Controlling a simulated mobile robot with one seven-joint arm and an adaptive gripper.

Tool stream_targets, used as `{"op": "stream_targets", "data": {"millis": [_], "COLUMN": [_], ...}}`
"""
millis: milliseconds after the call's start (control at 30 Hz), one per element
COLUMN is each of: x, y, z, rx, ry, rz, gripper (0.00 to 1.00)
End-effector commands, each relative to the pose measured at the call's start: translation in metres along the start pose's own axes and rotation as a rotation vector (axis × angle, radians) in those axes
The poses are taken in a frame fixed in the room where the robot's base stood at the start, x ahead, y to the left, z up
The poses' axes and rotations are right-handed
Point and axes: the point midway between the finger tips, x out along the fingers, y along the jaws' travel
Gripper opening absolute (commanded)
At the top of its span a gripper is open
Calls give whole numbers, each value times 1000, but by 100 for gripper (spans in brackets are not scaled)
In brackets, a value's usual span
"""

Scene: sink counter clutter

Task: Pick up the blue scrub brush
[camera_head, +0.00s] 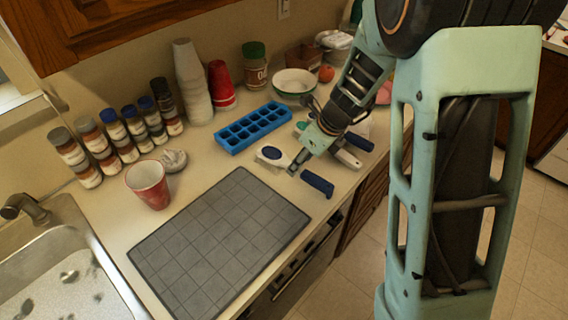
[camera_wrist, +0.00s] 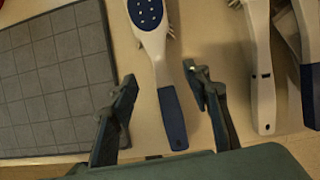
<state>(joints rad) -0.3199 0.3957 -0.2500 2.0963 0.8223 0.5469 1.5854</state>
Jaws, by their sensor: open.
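The blue scrub brush has a white head with a blue oval pad (camera_head: 271,153) and a blue handle (camera_head: 317,184). It lies on the counter to the right of the grey mat. In the wrist view its blue handle (camera_wrist: 173,120) points toward me, between the two fingers. My gripper (camera_wrist: 160,76) is open, with one finger on each side of the brush and space between them and it. In the head view my gripper (camera_head: 296,167) is over the brush and hides its middle part. I cannot tell its exact height above the counter.
Other white-handled brushes (camera_wrist: 262,80) lie close on the right. The grey gridded mat (camera_head: 220,240) is on the left. A blue ice tray (camera_head: 253,127), red cup (camera_head: 148,185), several bottles and stacked cups stand farther back. The sink (camera_head: 65,270) is at left.

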Motion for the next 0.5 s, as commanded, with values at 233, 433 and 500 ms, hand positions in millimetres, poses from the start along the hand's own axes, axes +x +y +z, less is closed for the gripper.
{"op": "stream_targets", "data": {"millis": [233, 433, 500], "x": [35, 46, 46], "y": [-1, -1, -1], "z": [4, 5, 5], "rx": [3, 2, 2], "ry": [3, 0, 0], "rz": [2, 1, 0], "gripper": [44, 44, 44]}}
